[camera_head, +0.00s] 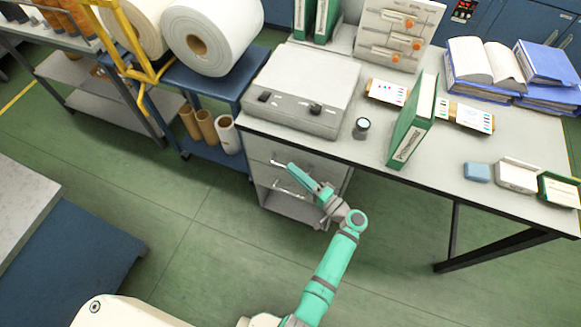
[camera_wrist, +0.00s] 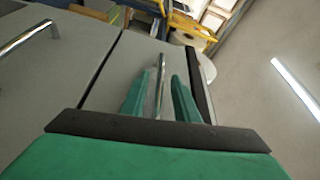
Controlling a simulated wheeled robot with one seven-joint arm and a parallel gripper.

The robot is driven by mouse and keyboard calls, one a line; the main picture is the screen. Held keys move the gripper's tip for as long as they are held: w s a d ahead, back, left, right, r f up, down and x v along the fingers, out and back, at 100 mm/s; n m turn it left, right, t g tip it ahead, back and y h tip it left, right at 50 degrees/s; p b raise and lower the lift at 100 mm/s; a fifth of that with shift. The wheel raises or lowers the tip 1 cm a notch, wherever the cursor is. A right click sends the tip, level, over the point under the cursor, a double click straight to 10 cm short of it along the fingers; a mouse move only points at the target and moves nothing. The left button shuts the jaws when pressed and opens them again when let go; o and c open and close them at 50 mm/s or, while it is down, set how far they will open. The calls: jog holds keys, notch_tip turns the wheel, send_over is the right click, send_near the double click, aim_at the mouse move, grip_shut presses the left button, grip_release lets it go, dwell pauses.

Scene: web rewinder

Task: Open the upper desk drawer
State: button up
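The grey desk drawer unit (camera_head: 268,182) stands under the left end of the desk. In the wrist view the upper drawer front (camera_wrist: 105,100) is the strip beside the dark desk edge, and it looks closed. Its metal bar handle (camera_wrist: 160,85) lies between my two green fingertips. My gripper (camera_wrist: 159,92) is open around this handle, with small gaps seen on both sides. In the head view my gripper (camera_head: 290,168) is at the upper part of the drawer unit and partly hides it. A lower drawer handle (camera_wrist: 25,38) shows at the left of the wrist view.
The desk top (camera_head: 350,150) overhangs close to my gripper, with a grey device (camera_head: 303,85) and a green binder (camera_head: 412,125) on it. A blue cart (camera_head: 215,135) with rolls stands left of the drawers. The green floor in front is clear.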

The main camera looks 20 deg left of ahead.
jog(key=shift+x, duration=1.5)
grip_shut()
